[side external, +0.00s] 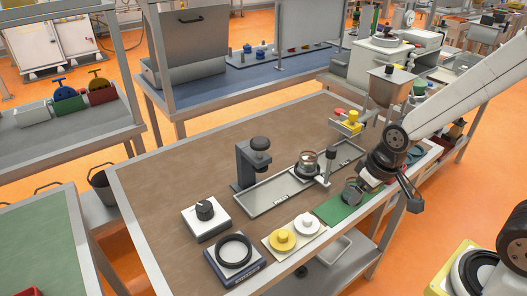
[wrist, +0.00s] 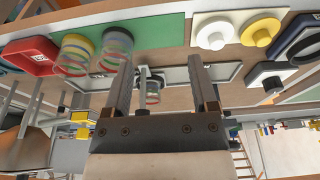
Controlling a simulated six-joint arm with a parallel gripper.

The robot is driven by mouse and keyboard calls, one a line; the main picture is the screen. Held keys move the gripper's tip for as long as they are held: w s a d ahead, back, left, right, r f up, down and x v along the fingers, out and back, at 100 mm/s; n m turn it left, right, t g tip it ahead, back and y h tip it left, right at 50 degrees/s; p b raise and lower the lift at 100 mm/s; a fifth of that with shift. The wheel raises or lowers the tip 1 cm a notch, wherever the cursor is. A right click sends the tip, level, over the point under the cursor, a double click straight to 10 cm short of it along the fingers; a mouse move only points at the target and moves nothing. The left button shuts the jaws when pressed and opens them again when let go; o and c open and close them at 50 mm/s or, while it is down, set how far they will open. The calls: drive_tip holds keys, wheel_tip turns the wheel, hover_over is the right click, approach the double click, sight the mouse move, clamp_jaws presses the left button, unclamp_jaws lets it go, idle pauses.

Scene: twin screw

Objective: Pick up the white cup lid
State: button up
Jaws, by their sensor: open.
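The white cup lid (side external: 307,223) lies knob up on a cream board beside a yellow lid (side external: 282,239). In the wrist view the white lid (wrist: 215,33) is at the top, right of the fingers, with the yellow lid (wrist: 262,33) next to it. My gripper (wrist: 160,65) is open, with nothing held between its fingers. In the side view the gripper (side external: 382,163) hangs by the green mat, right of and apart from the white lid; its fingertips are hard to make out there.
Clear cups with coloured bands (wrist: 78,52) stand on the green mat (side external: 330,212). A metal tray (side external: 265,199) holds a glass jar (side external: 307,163) behind the lids. A black ring on a block (side external: 234,252) and a knob box (side external: 205,215) stand left. Open brown table surface lies behind.

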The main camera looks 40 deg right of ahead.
drive_tip(key=w+a+n, duration=0.1)
drive_tip(key=w+n, duration=0.1)
drive_tip(key=n, duration=0.1)
drive_tip(key=n+g, duration=0.3)
drive_tip(key=n, duration=1.2)
hover_over(308, 218)
drive_tip(key=shift+a+f, duration=0.25)
drive_tip(key=shift+f, duration=0.15)
drive_tip(key=shift+s+f, duration=0.1)
drive_tip(key=shift+f, duration=1.2)
drive_tip(key=shift+f, duration=0.15)
drive_tip(key=shift+d+f, duration=0.2)
drive_tip(key=shift+f, duration=2.25)
clamp_jaws()
